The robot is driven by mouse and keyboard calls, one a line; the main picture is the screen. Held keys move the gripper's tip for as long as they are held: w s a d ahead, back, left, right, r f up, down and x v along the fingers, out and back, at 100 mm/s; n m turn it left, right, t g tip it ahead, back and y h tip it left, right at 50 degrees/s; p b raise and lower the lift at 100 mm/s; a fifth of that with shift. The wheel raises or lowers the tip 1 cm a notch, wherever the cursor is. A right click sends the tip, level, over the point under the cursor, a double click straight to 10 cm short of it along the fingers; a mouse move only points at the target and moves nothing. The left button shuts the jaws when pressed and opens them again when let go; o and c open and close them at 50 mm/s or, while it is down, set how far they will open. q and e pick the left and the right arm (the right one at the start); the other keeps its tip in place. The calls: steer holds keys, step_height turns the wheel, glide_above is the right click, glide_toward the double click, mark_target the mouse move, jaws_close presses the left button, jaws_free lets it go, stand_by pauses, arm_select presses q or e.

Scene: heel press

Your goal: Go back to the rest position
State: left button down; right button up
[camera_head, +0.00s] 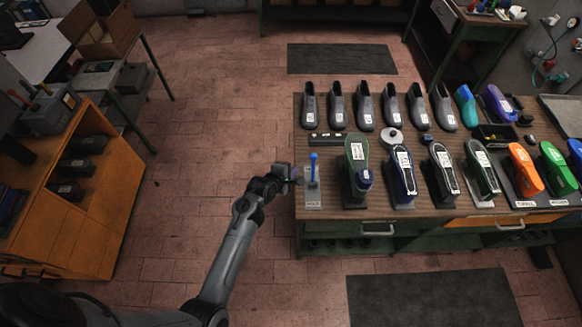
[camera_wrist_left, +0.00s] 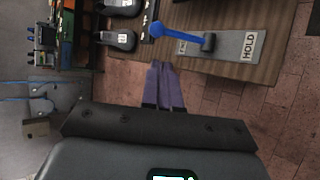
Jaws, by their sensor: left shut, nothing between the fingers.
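My left gripper (camera_head: 296,173) is at the left edge of the workbench (camera_head: 405,213), just left of the blue-handled lever (camera_head: 313,168). In the left wrist view its two purple fingers (camera_wrist_left: 163,88) are together with nothing between them. The same lever (camera_wrist_left: 180,35) shows beyond the fingertips, on a grey plate marked HOLD (camera_wrist_left: 235,45). The fingers look apart from the lever. My right gripper is in neither view.
The bench carries several grey shoe lasts (camera_head: 365,107) at the back and several shoes on stands (camera_head: 403,172) in front. An orange shelf unit (camera_head: 120,200) stands at the left. The tiled floor (camera_head: 205,130) between is clear.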

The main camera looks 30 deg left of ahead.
arm_select(q)
steer(key=shift+s+r, duration=0.15)
stand_by(0.4)
steer(key=s+a+f+m+g, duration=0.1)
steer(key=s+f, duration=0.2)
steer(key=s, duration=0.4)
steer(key=s+a+f+m+g, duration=0.1)
steer(key=s+f, duration=0.3)
steer(key=s, duration=0.2)
steer(key=s+d+r+m+g, duration=0.2)
steer(key=s+d+r+m, duration=0.1)
steer(key=s+r+m, duration=0.5)
steer(key=s+d+r+m+g, duration=0.3)
steer(key=s+r+m, duration=0.5)
steer(key=s+m, duration=0.3)
steer(key=shift+d+r+m, duration=0.2)
steer(key=shift+d+m, duration=0.6)
steer(key=shift+m, duration=0.4)
